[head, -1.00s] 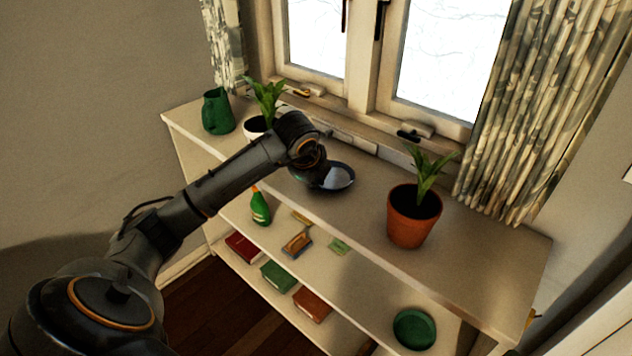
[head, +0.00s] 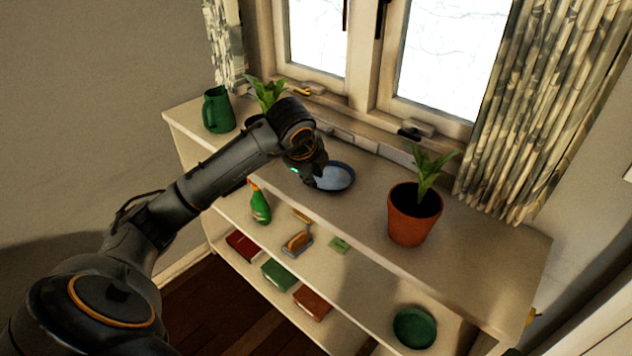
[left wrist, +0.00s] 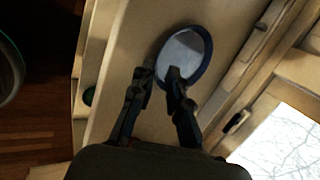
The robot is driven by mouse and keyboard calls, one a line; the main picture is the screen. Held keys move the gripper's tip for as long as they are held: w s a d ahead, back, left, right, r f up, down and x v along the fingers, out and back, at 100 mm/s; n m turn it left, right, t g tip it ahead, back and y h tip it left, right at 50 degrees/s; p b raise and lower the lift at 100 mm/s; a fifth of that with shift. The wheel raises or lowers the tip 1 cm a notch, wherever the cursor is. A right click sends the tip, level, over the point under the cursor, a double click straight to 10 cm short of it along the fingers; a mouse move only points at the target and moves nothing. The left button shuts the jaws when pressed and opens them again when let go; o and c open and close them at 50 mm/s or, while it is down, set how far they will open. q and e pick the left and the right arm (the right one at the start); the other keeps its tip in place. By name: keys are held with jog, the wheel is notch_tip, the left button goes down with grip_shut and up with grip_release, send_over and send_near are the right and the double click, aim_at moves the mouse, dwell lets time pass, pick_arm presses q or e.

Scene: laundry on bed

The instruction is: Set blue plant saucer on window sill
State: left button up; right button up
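The blue plant saucer (head: 336,177) lies on the pale board (head: 300,213) below the window, between the two potted plants. It appears to lie flat. In the left wrist view the saucer (left wrist: 184,58) shows as an oval with a dark blue rim and a pale inside. My left gripper (head: 314,178) is at the saucer's left side. In the left wrist view its fingers (left wrist: 160,76) are apart, one over the saucer and one just outside the rim. Whether they touch the rim I cannot tell. My right gripper is not in view.
A terracotta pot (head: 413,220) with a plant stands right of the saucer. A green jug (head: 218,110) and another plant (head: 267,94) stand at the left. Board between saucer and terracotta pot is free.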

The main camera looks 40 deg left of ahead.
pick_arm(q)
jog(key=v, duration=0.7)
jog(key=shift+r, duration=0.25)
